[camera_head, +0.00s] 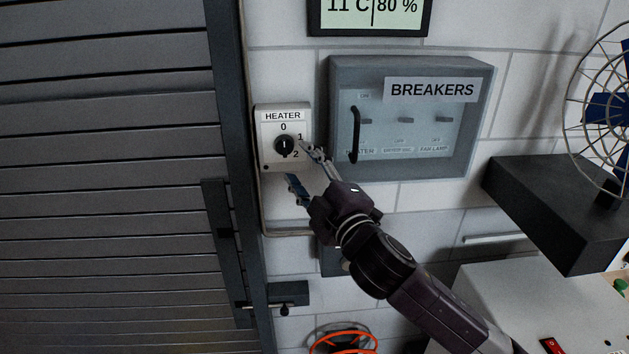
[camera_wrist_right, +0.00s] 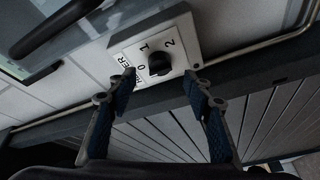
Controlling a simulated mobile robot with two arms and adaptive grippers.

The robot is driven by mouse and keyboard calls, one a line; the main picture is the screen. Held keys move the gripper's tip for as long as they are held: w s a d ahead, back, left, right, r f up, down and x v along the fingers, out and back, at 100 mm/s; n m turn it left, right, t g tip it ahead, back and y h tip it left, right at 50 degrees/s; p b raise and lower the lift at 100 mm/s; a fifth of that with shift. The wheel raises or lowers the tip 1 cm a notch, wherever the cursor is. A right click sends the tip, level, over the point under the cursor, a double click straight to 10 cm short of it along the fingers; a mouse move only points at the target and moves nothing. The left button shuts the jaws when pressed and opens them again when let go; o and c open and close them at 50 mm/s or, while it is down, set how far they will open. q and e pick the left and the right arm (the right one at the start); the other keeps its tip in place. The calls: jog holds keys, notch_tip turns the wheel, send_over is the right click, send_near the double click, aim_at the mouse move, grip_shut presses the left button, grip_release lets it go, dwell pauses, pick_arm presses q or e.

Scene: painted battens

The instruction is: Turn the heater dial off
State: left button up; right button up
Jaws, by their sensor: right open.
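The white heater box (camera_head: 267,128) is on the wall right of the shutter, marked HEATER with 0, 1 and 2. Its round black dial (camera_head: 284,145) has a white line that looks upright, in line with the 0; which end is the pointer I cannot tell. In the right wrist view the dial (camera_wrist_right: 158,64) lies ahead, between the fingertips in the picture. My right gripper (camera_head: 299,164) is open and empty, just below and right of the dial. It also shows in the right wrist view (camera_wrist_right: 159,82), apparently short of the dial. My left gripper is not in view.
A grey breaker box (camera_head: 480,120) with a black handle (camera_head: 354,134) is close right of the heater. A slatted shutter (camera_head: 110,180) fills the left. A caged fan (camera_head: 605,105) stands on a dark shelf (camera_head: 555,210) at right. A pipe (camera_wrist_right: 285,37) runs along the wall.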

jog(key=v, duration=0.6)
jog(key=shift+w, duration=0.1)
